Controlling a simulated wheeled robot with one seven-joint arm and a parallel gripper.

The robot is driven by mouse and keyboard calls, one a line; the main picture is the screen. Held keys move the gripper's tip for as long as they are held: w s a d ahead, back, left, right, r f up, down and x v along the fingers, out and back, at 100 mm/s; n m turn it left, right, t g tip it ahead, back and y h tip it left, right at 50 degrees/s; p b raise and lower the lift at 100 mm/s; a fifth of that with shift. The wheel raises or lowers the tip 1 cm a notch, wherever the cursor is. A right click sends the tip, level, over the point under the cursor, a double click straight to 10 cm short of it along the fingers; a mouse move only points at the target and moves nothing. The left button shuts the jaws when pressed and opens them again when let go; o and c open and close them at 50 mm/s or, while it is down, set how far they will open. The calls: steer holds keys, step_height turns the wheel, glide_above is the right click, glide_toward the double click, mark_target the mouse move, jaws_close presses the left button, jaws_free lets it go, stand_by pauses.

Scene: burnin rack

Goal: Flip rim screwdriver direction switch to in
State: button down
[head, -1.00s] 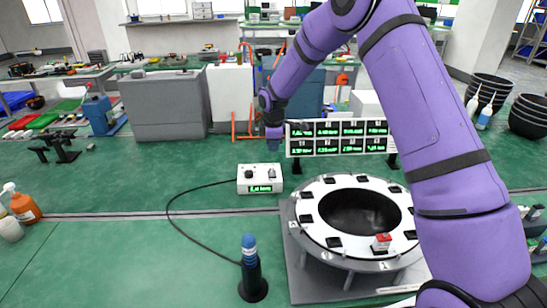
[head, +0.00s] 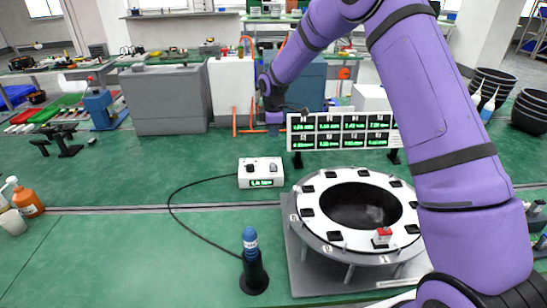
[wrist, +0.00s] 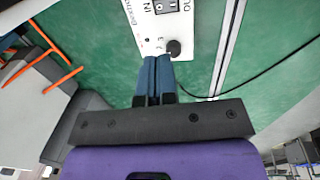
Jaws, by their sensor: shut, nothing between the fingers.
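The white control box (head: 261,182) sits on the green surface left of the ring fixture, with a lit green display on its front. I cannot tell which way the switch is set. My gripper (wrist: 155,60) is shut and empty, its blue fingertips pointing at the box near the knob. In the head view my gripper (head: 274,130) is above and behind the box.
A black cable (head: 180,215) runs from the box to a blue-topped screwdriver (head: 250,240) in a black stand. The white ring fixture (head: 320,232) with a red-topped block (head: 382,236) is at right. A display panel (head: 340,132) stands behind.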

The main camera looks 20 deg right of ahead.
mark_target(273, 168)
steer(key=f, duration=0.4)
steer(key=w+f, duration=0.1)
steer(key=f, duration=0.9)
steer(key=shift+w+d, duration=0.2)
steer(key=shift+w, duration=0.15)
steer(key=shift+f, duration=0.2)
steer(key=shift+s, duration=0.1)
steer(key=shift+s+a+r, duration=0.15)
steer(key=shift+s+r, duration=0.05)
steer(key=shift+s, duration=0.45)
